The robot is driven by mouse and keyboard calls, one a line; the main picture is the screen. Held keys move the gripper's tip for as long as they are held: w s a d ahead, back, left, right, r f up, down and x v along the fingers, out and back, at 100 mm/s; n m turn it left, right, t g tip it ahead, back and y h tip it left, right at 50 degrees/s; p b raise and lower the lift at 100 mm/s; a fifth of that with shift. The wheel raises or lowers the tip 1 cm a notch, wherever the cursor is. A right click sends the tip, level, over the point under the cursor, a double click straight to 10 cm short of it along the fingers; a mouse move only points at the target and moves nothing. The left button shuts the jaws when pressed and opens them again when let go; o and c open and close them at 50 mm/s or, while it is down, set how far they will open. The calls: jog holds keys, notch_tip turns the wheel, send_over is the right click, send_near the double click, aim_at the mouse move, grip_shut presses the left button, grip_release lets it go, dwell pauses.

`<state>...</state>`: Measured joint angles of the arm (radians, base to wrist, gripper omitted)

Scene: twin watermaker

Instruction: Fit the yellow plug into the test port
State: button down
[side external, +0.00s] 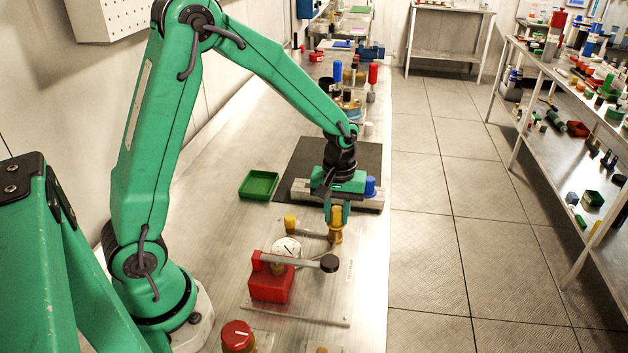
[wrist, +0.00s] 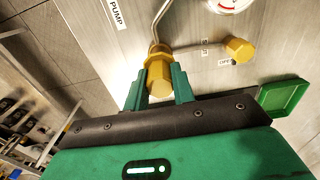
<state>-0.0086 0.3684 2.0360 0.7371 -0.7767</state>
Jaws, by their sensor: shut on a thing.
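The yellow plug (side external: 336,214) is between the fingers of my gripper (side external: 338,206), which points down at the right side of the test pump plate. In the wrist view the fingers (wrist: 158,88) are shut on the plug's hexagonal gold body (wrist: 159,76). A brass fitting (side external: 335,235), which looks like the test port, is directly below the plug. Its collar also shows in the wrist view (wrist: 157,48), where a bent metal pipe meets it. The plug and fitting look in line and touching. I cannot tell how deep the plug sits.
A second yellow knob (side external: 290,221) stands left of my gripper. The red pump block (side external: 270,278) with gauge (side external: 286,249) and black-ended lever (side external: 328,263) is in front. A green tray (side external: 259,185) lies behind left. A dark mat (side external: 310,155) lies behind.

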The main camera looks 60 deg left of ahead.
aim_at(337, 209)
jog(key=shift+f, duration=0.45)
jog(key=c, duration=1.1)
grip_release()
jog(key=shift+r, duration=0.1)
notch_tip(337, 209, up, 7)
jog(key=shift+f, duration=0.15)
jog(key=shift+r, duration=0.5)
jog(key=shift+s+r, duration=0.1)
